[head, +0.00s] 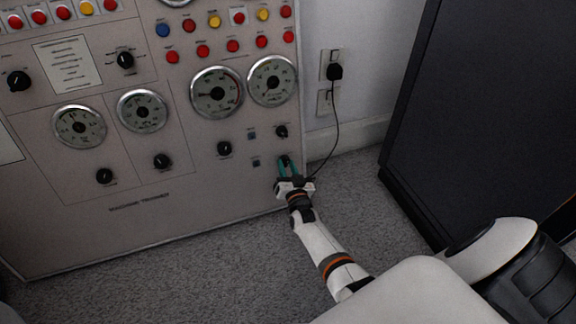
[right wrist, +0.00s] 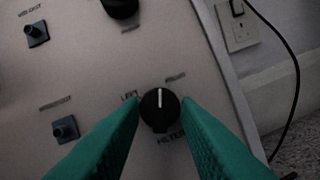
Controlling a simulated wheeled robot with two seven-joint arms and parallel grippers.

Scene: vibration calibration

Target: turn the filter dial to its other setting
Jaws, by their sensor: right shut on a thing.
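The filter dial (right wrist: 159,112) is a round black knob with a white pointer line, low on the right side of the grey panel. In the right wrist view its line points almost straight up, between a label at upper left that seems to read LEFT and a blurred one at upper right. The word FILTER is partly visible below it. My right gripper (head: 287,163) is at the panel's lower right corner, its two teal fingers on either side of the dial, shut on it. In the head view the fingers mostly hide the dial. My left gripper is not in view.
Another black knob (head: 281,131) sits just above the dial, and small square switches (right wrist: 64,129) lie to its left. A wall socket with a black plug (head: 335,72) and hanging cable is right of the panel. A dark cabinet (head: 480,110) stands farther right. Grey carpet lies between.

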